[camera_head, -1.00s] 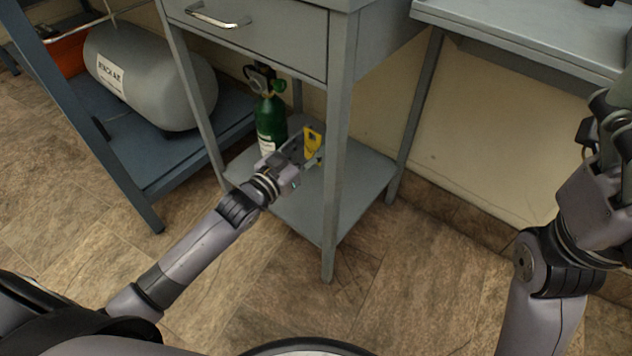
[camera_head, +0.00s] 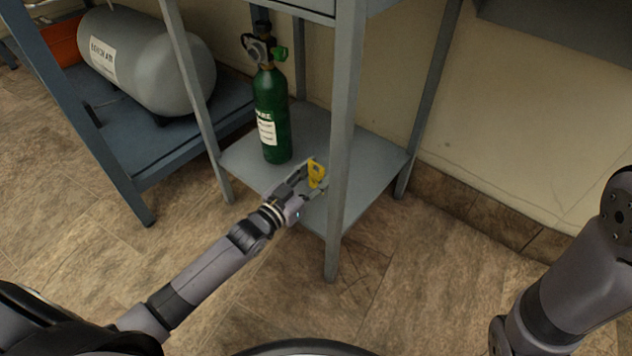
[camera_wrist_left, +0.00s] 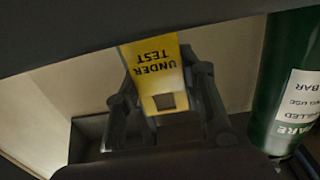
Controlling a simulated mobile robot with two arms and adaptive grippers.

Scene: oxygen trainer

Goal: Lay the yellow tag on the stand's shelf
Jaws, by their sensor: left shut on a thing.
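The yellow tag (camera_head: 317,173) is between the fingers of my left gripper (camera_head: 309,181), above the front part of the stand's lower shelf (camera_head: 368,172). In the left wrist view the tag (camera_wrist_left: 158,72) reads "UNDER TEST" upside down and has a dark square hole, with the gripper's fingers (camera_wrist_left: 165,100) on either side of it. My left gripper is shut on the tag. I cannot tell whether the tag touches the shelf. My right arm is at the right edge of the head view, but its gripper is out of frame.
A green gas cylinder (camera_head: 271,115) stands upright on the shelf behind my left gripper; it also shows in the left wrist view (camera_wrist_left: 282,75). A grey stand leg (camera_head: 341,130) is just right of the gripper. A grey tank (camera_head: 150,62) lies on a blue rack (camera_head: 150,150).

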